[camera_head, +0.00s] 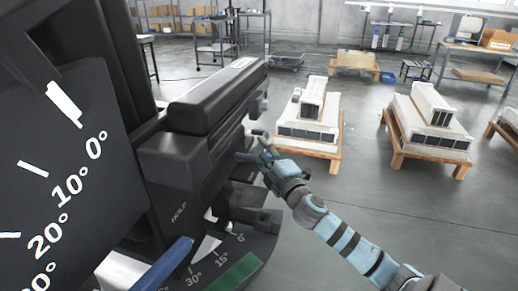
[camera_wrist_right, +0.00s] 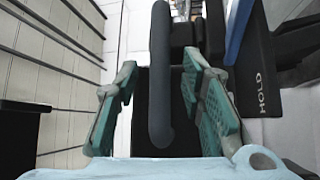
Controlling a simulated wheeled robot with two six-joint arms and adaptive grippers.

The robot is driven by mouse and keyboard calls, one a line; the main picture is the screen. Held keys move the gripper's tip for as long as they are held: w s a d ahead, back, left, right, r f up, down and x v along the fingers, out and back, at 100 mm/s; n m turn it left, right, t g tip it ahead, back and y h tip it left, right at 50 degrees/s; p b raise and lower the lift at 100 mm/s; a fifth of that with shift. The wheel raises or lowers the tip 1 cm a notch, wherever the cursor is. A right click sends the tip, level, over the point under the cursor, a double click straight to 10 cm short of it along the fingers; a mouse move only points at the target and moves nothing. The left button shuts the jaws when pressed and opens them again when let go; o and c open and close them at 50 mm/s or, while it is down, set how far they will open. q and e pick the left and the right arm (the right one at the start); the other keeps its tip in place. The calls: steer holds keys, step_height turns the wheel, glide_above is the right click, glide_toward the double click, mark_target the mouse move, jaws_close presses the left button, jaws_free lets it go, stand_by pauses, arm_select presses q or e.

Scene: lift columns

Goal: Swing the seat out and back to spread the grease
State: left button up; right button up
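The black seat (camera_head: 220,95) is a long padded block on a dark bracket, left of centre in the head view. My right gripper (camera_head: 262,148) is at the right side of this assembly, with its arm coming from the lower right. In the right wrist view, a dark rounded bar (camera_wrist_right: 160,85) runs between the two green-padded fingers of my right gripper (camera_wrist_right: 160,105). Gaps show on both sides of the bar, so the gripper is open around it and not clamped. My left gripper is not in view.
A large black degree dial (camera_head: 60,170) fills the left. Below the seat, a lower angle scale (camera_head: 262,243) carries a green zone (camera_head: 235,272), beside a blue bar (camera_head: 165,265). Pallets with stacked units (camera_head: 310,130) stand on open grey floor behind. Shelves line the back.

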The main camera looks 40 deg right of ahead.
steer(key=shift+x, duration=1.1)
jaws_close()
steer(key=shift+f, duration=0.1)
